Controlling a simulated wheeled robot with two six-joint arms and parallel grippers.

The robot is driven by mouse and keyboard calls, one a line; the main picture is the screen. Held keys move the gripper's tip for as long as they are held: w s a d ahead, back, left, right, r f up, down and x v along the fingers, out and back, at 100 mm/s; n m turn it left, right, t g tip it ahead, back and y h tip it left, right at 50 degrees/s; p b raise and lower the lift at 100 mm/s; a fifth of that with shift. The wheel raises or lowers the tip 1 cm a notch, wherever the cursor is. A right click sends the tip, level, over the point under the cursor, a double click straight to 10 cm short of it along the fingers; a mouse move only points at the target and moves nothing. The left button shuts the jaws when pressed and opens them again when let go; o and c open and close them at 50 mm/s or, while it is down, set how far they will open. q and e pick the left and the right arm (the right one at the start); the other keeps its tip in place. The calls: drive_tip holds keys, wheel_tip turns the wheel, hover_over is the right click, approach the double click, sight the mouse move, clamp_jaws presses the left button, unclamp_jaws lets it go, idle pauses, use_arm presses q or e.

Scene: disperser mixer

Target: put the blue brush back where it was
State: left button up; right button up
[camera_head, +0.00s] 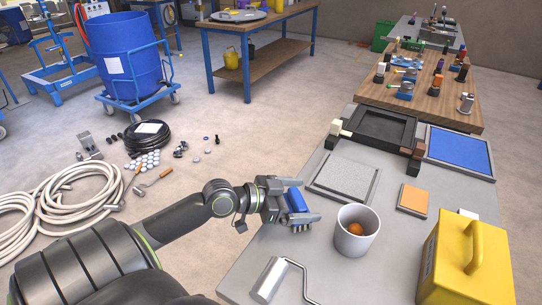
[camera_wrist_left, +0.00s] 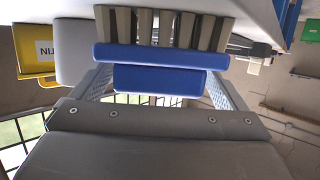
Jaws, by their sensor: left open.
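The blue brush (camera_head: 296,200) is at my left gripper (camera_head: 300,205), near the left edge of the grey table. In the left wrist view the brush (camera_wrist_left: 160,57) shows its blue back and pale bristles, which point toward the light surface at the top of the picture. My left gripper (camera_wrist_left: 160,88) is open, with one finger on each side of the brush's blue grip. Whether the fingers touch it is hard to tell. Whether the bristles rest on the table is also unclear. My right gripper is not in view.
On the grey table (camera_head: 345,270) stand a white cup (camera_head: 350,243) with an orange thing inside, a paint roller (camera_head: 270,280), a yellow container (camera_head: 450,270), a grey framed panel (camera_head: 345,178), an orange-topped block (camera_head: 412,199) and a blue panel (camera_head: 460,150). Hoses lie on the floor.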

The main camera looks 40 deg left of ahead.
use_arm(q)
drive_tip(key=v, duration=0.8)
drive_tip(key=shift+s, duration=0.15)
drive_tip(key=v, duration=0.2)
drive_tip(key=shift+s+a+r, duration=0.2)
